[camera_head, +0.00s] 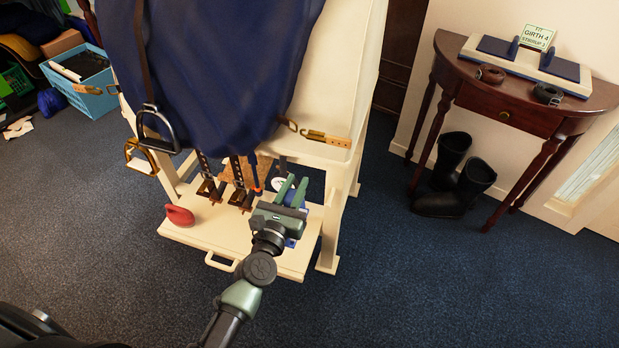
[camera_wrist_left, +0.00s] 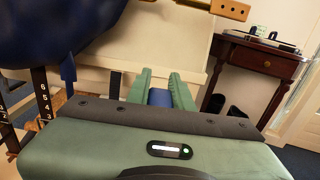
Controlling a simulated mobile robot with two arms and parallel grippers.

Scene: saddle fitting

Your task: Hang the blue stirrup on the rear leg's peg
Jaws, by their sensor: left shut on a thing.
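My left gripper (camera_head: 288,192) reaches low beside the cream saddle stand (camera_head: 334,200). Its green fingers are shut on a small blue thing, seen between them in the left wrist view (camera_wrist_left: 160,97). Most of it is hidden, so I cannot tell whether it is the blue stirrup. A dark stirrup (camera_head: 158,130) and a brass-coloured stirrup (camera_head: 140,158) hang at the stand's left side. A narrow blue piece (camera_head: 255,172) hangs below the navy cover (camera_head: 215,70). I cannot make out the rear leg's peg. My right gripper is not in view.
The stand's lower shelf (camera_head: 215,240) holds a red object (camera_head: 179,215) and several dark upright parts. A half-round wooden table (camera_head: 455,70) stands at the right, with black boots (camera_head: 462,180) under it. A blue crate (camera_head: 85,95) is at the left.

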